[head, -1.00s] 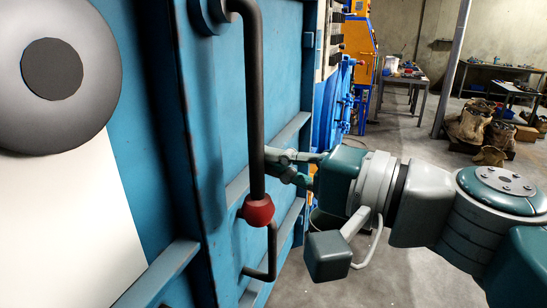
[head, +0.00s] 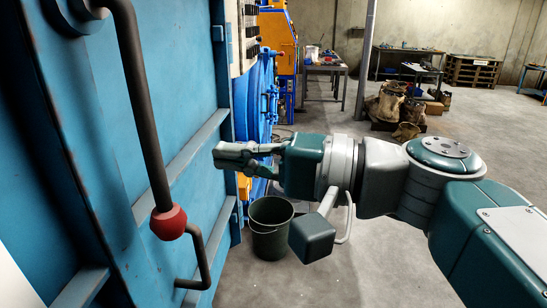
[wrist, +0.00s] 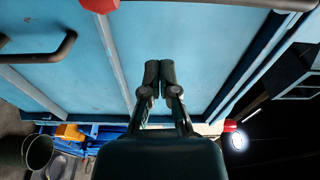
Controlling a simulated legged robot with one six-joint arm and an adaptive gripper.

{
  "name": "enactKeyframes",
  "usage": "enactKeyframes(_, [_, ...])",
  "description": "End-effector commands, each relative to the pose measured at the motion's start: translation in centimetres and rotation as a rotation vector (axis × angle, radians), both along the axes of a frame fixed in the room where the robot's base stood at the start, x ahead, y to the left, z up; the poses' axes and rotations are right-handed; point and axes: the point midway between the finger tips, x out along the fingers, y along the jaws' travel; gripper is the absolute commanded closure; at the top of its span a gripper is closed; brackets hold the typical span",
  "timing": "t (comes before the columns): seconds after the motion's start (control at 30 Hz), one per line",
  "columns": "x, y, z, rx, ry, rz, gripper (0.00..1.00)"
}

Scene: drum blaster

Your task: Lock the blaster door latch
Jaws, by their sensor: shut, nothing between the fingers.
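The blaster door (head: 95,110) is a large blue panel on the left of the head view, and it fills the upper part of the wrist view (wrist: 190,60). Its latch is a dark bar handle (head: 143,110) with a red ball (head: 168,223) at its lower end. The ball also shows at the top edge of the wrist view (wrist: 98,4). A smaller dark fixed handle (head: 203,262) is below it. My gripper (head: 222,153) is shut and empty, to the right of the latch bar and apart from it. Its fingertips (wrist: 160,66) meet in front of the door face.
A dark bucket (head: 269,228) stands on the floor below my gripper. Blue and orange machinery (head: 277,60) is beyond the door's edge. Sacks (head: 395,105) and tables are farther back. The floor at right is open.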

Motion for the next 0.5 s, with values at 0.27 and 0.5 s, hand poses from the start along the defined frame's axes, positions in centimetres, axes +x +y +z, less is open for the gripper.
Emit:
enactKeyframes(0.27, [-0.5, -3.1, 0.0, -0.001, 0.000, -0.006, 1.00])
enactKeyframes(0.5, [-0.9, -4.1, 0.0, 0.000, 0.000, -0.002, 1.00])
